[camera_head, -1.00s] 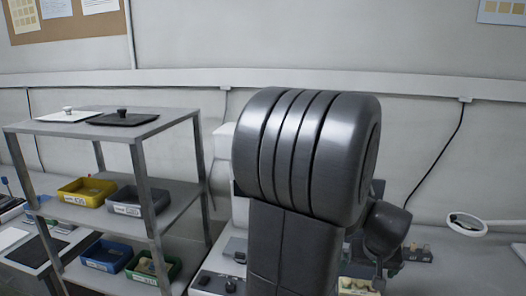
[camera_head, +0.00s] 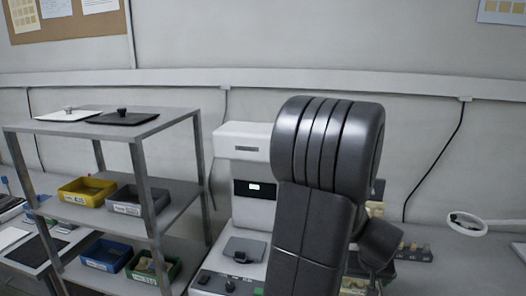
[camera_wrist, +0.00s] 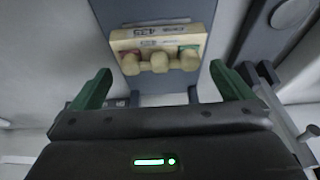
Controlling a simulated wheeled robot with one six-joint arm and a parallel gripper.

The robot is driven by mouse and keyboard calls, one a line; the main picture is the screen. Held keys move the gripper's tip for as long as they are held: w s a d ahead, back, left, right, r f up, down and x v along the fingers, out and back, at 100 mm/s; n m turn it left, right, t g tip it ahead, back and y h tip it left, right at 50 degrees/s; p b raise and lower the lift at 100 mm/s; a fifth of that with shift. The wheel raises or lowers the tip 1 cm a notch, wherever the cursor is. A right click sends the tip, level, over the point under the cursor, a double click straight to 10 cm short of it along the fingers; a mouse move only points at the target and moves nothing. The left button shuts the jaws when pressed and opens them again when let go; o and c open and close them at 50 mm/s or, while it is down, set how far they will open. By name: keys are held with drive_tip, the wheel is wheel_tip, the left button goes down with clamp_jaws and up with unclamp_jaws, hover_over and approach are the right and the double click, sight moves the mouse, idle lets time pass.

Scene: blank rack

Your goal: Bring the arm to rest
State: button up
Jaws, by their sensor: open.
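My gripper (camera_wrist: 158,88) shows in the wrist view with its two green fingers spread wide apart. Nothing is between the fingertips. Beyond them is a beige block (camera_wrist: 160,42) with labels and several rounded knobs, on a grey-blue surface; it looks apart from the fingers. In the head view my dark arm stands upright right of centre and hides part of the bench; my gripper does not show there.
A grey shelf rack (camera_head: 176,190) stands at the left. It holds a yellow bin (camera_head: 88,191), a grey bin (camera_head: 124,208), a blue bin (camera_head: 106,264) and a green bin (camera_head: 170,268). A white machine (camera_head: 254,214) stands behind my arm.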

drive_tip(key=shift+x, duration=0.85)
wheel_tip(320, 180, up, 3)
drive_tip(key=p, duration=0.3)
drive_tip(key=shift+r, duration=0.1)
drive_tip(key=shift+p, duration=0.4)
drive_tip(key=shift+w+d+r+p, duration=0.1)
drive_tip(key=shift+r+p, duration=0.15)
drive_tip(key=shift+p, duration=0.25)
wheel_tip(320, 180, up, 4)
drive_tip(key=p, duration=0.4)
drive_tip(key=shift+r, duration=0.25)
drive_tip(key=shift+f, duration=0.1)
